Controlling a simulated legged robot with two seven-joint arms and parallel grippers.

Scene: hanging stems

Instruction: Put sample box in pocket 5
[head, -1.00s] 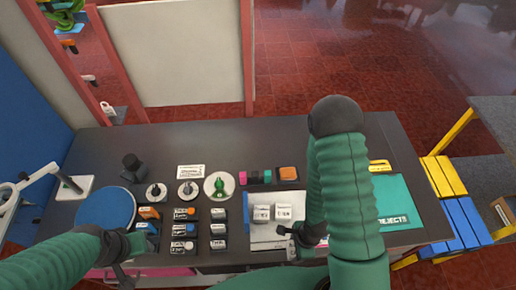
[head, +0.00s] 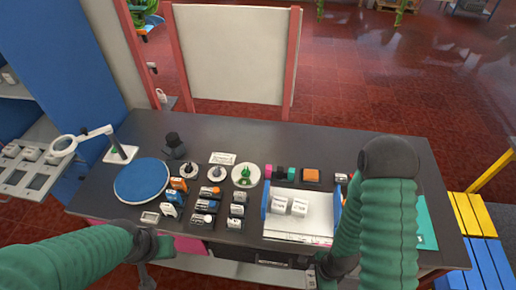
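Two small white boxes with dark print, a left one (head: 279,204) and a right one (head: 299,207), sit in a white tray (head: 285,228) with blue ends; the print is too small to tell which is the sample box. A grey panel with several rectangular openings (head: 38,181) stands at the far left; I cannot read any pocket number. My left gripper (head: 150,272) is low at the table's front edge, left of the tray. My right gripper (head: 318,276) is just in front of the tray, partly hidden by its arm. Neither gripper's fingers show clearly.
Several small labelled blocks (head: 203,219) stand mid-table beside a blue round disc (head: 142,180). A teal mat (head: 427,225) lies right, partly behind my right arm. The back of the table is mostly clear.

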